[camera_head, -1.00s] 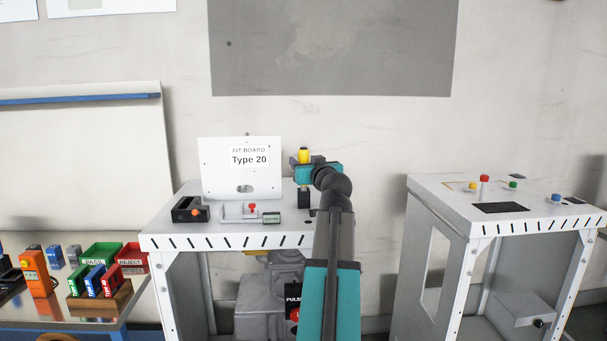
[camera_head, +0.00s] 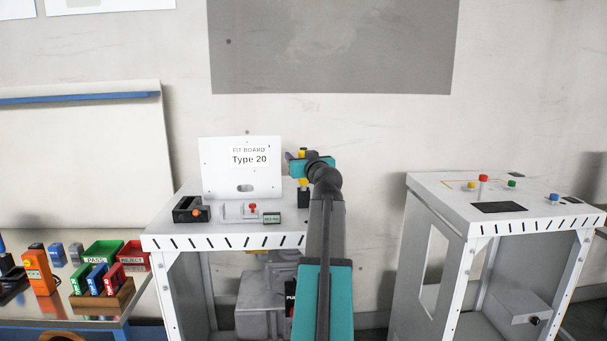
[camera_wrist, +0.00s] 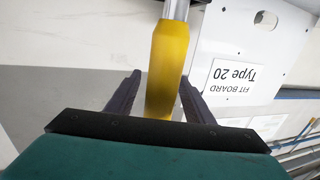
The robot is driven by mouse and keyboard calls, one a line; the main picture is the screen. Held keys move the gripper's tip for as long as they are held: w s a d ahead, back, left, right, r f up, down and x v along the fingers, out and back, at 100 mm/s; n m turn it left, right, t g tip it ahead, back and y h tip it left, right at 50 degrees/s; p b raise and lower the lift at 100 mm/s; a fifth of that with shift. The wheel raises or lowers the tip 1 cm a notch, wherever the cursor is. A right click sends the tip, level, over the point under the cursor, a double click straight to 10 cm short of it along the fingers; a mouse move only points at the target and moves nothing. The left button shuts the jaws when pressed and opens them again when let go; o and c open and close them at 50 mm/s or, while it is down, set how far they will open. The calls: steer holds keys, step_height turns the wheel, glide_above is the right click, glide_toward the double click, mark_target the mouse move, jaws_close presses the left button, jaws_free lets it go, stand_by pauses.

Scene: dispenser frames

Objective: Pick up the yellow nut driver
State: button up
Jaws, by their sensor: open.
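The yellow nut driver (camera_wrist: 166,70) shows in the wrist view as a thick yellow handle with a pale metal shaft at the top edge. The handle lies between the two dark fingers of my gripper (camera_wrist: 160,84), which stand open on either side of it. In the head view my gripper (camera_head: 297,157) is over the back right of the white bench. Some yellow of the nut driver (camera_head: 303,184) shows just under my gripper, above a black holder (camera_head: 303,199). My arm and gripper hide part of it.
The white fit board (camera_head: 222,179) stands close to the left of my gripper. A black fixture (camera_head: 190,209) and a red-knobbed clamp (camera_head: 252,209) sit on the bench (camera_head: 165,240). A second white bench (camera_head: 440,197) stands to the right, past a gap.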

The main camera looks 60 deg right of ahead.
jaws_close()
steer(key=shift+r, duration=0.15)
stand_by(0.4)
step_height(320, 180, up, 10)
steer(key=b, duration=0.2)
stand_by(0.4)
stand_by(0.8)
